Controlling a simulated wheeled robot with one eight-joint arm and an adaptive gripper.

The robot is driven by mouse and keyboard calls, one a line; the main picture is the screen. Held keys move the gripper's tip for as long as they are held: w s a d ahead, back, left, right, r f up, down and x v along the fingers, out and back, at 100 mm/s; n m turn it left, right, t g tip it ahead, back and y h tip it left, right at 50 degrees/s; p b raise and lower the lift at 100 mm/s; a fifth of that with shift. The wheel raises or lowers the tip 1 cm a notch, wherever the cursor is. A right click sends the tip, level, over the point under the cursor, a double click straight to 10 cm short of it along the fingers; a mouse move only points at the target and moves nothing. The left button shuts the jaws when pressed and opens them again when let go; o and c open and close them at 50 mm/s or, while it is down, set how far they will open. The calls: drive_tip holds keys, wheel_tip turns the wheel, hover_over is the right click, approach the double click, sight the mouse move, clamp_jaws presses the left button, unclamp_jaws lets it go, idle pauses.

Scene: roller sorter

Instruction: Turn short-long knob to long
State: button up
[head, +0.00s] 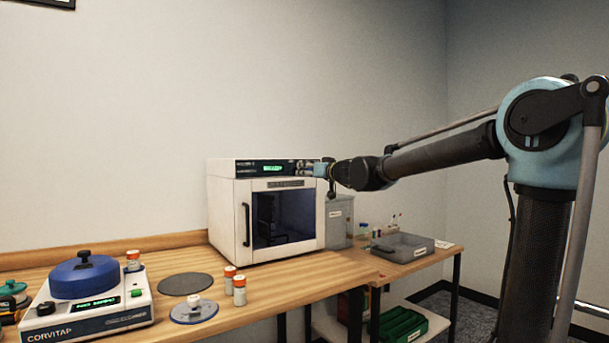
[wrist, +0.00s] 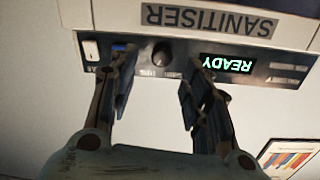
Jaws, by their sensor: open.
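The white sanitiser (head: 228,215) stands on the wooden bench, its dark control strip along the top front. In the wrist view, which is upside down, the strip (wrist: 285,73) shows a dark round knob (wrist: 162,53) beside a lit READY display (wrist: 228,64). Small labels under the knob are too blurred to read, so its setting cannot be told. My gripper (wrist: 160,72) is open, with one finger on each side of the knob and visible gaps to it.
A white switch (wrist: 91,50) and a blue button (wrist: 122,47) sit beside the knob, close to one finger. The Corvitap device (head: 95,305), orange-capped bottles (head: 239,290) and a grey tray (head: 402,247) are on the benches, away from my gripper.

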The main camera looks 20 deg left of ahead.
drive_tip(key=v, duration=0.6)
drive_tip(key=shift+d, duration=0.2)
drive_tip(key=shift+s+f, duration=0.1)
drive_tip(key=shift+s, duration=0.05)
